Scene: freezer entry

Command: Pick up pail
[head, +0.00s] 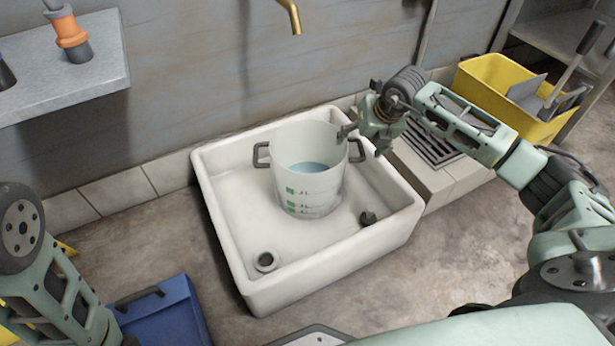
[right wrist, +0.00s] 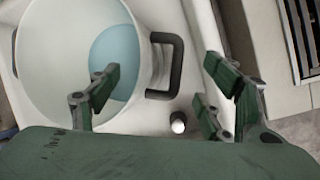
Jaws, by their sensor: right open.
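The pail (head: 308,175) is a pale, translucent bucket with green marks on its side and some bluish water inside. It stands upright in the white sink basin (head: 232,255), with a dark handle on each side. My right gripper (head: 350,141) is at the pail's right rim, close to the right handle (head: 357,151). In the right wrist view, the pail (right wrist: 60,60) fills the left, and its handle (right wrist: 172,68) lies between the open fingers of my right gripper (right wrist: 160,90), not gripped. My left arm shows at the lower left, but its gripper is out of view.
A brass tap (head: 291,16) hangs above the basin. A drain hole (head: 265,261) and a dark plug (head: 368,217) are in the basin. A yellow bin (head: 490,95) stands at right behind my right arm. A blue case (head: 165,315) lies at lower left.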

